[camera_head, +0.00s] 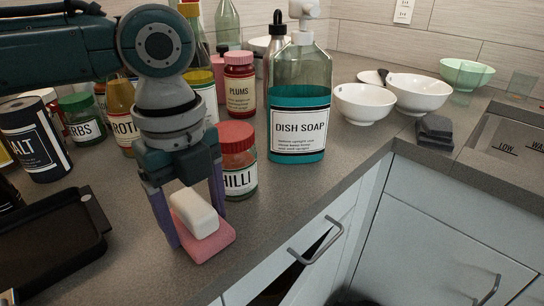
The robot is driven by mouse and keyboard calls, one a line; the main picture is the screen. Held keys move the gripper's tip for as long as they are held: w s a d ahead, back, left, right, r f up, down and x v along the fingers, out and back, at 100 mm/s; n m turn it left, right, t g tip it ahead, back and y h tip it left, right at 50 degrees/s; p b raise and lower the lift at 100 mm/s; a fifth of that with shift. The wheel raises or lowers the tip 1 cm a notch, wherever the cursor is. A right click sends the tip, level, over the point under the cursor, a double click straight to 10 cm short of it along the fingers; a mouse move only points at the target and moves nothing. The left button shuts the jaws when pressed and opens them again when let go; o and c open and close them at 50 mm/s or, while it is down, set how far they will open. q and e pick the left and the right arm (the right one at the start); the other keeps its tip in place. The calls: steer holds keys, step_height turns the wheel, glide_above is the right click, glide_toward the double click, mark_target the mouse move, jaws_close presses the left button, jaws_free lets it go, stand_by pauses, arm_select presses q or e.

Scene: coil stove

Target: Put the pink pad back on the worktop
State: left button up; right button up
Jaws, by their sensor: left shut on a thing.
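The pink pad (211,246) is low over the worktop (262,212) near its front edge, with a white block (194,213) on top of it. My left gripper (194,222) comes down from above with its purple fingers on either side and is shut on the pink pad. I cannot tell whether the pad's underside touches the worktop. The fingers hide part of the pad's sides. My right gripper is not in view.
The chilli jar (238,160) stands close behind the gripper, and the dish soap bottle (300,104) to its right. A black tray (45,240) lies to the left. A drawer (318,262) below the front edge is partly open. White bowls (364,103) stand further back.

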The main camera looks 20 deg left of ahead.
mark_target(192, 202)
arm_select(q)
steer(key=o, duration=1.2)
steer(key=shift+f, duration=0.1)
steer(key=shift+o, duration=0.2)
step_height(192, 202, up, 12)
steer(key=shift+f+p, duration=0.1)
steer(key=shift+p, duration=0.8)
steer(key=s+d+f+n+t+h, duration=0.1)
steer(key=s+d+f+n+h, duration=0.1)
steer(key=s+d+f+n, duration=0.25)
steer(key=s+d+f+n+t+h, duration=0.1)
steer(key=s+d+f+n, duration=0.25)
steer(key=d, duration=0.25)
steer(key=s+a+f+n+t+y, duration=0.1)
steer(key=s+a+f+n+y, duration=0.1)
steer(key=s+a+n, duration=0.5)
steer(key=s+n, duration=0.1)
steer(key=n, duration=0.4)
steer(key=shift+a+f+n+t+y, duration=0.2)
steer(key=shift+f+n+t+y, duration=0.1)
steer(key=shift+y, duration=0.1)
